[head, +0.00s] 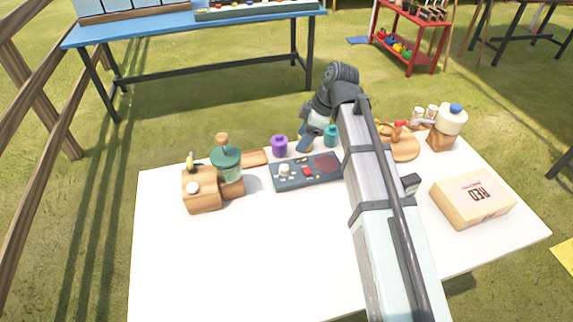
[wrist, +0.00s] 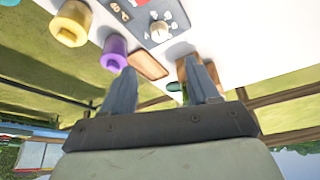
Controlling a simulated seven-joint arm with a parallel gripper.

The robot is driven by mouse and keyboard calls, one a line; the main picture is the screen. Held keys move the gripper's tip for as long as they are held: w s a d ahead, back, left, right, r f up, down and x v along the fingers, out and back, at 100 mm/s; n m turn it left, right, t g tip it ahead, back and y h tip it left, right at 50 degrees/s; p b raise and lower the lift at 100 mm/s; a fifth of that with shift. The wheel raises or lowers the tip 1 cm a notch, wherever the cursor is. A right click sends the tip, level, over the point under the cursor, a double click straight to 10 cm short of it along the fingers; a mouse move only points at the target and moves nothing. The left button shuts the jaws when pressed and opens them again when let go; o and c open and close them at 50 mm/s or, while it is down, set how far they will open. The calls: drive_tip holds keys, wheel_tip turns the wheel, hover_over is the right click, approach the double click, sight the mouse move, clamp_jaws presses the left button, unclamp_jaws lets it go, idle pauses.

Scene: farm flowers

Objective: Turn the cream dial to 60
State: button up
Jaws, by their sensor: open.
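The grey control panel (head: 305,183) lies on the white table, partly behind my arm. A round cream dial (head: 284,169) sits at its left end, and it also shows in the wrist view (wrist: 160,30) near the top. The dial's reading and any scale numbers are too small to make out. My gripper (head: 304,141) is above the far side of the table, behind the panel. In the wrist view its two fingers (wrist: 160,72) are apart with nothing between them, clear of the dial.
A purple jar (head: 279,146) and a teal jar (head: 331,135) stand behind the panel. A wooden box with a pale knob (head: 193,188) and a green-topped grinder (head: 226,160) stand left. A cardboard box (head: 473,199) is at right. The front left table (head: 220,270) is clear.

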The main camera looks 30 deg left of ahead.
sight(285, 167)
drive_tip(key=x, duration=1.3)
drive_tip(key=shift+f, duration=0.15)
drive_tip(key=c, duration=1)
